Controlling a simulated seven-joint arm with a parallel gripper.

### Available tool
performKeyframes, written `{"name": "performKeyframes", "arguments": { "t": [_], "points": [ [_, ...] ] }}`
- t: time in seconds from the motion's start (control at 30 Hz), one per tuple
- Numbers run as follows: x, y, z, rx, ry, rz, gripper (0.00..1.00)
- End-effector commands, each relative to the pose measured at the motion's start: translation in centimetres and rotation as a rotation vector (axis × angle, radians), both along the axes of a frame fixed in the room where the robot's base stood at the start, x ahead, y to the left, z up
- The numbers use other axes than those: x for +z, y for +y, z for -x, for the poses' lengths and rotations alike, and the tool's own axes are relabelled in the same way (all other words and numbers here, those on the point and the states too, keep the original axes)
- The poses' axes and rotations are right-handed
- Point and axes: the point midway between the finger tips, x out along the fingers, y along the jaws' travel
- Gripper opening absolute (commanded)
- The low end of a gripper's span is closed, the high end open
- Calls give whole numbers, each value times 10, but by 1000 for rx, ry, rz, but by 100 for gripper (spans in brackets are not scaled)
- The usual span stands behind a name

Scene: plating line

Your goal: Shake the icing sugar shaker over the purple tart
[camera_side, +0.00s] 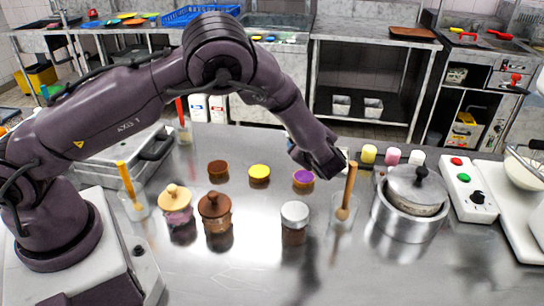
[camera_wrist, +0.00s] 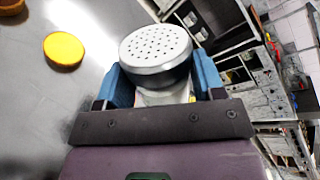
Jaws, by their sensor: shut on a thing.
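The purple tart (camera_side: 303,178) sits on the steel table in the side view, just left of and below my gripper (camera_side: 318,160). In the wrist view it does not show. My gripper (camera_wrist: 162,88) is shut on a shaker (camera_wrist: 157,50) with a grey, perforated lid, gripped between the two blue fingers. The shaker's holed top shows in the wrist view. In the side view the shaker is mostly hidden by my gripper, so its exact tilt is hard to tell.
A yellow tart (camera_side: 259,173) and a brown tart (camera_side: 218,169) stand left of the purple one. A silver-lidded jar (camera_side: 295,214), a glass with a wooden tool (camera_side: 344,208) and a steel pot (camera_side: 412,205) stand nearer the front. Lidded pots (camera_side: 214,210) stand left.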

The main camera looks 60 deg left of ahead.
Motion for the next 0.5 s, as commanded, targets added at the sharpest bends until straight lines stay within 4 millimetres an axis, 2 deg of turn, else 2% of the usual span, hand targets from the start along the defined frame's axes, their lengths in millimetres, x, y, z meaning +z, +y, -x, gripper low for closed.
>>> {"name": "performKeyframes", "arguments": {
  "t": [0.03,0.13,0.5],
  "points": [
    [4,-4,-14,-4,-45,34,34],
    [10,-17,-33,-25,-129,104,34],
    [6,-20,-36,-12,-287,226,34]
  ]
}}
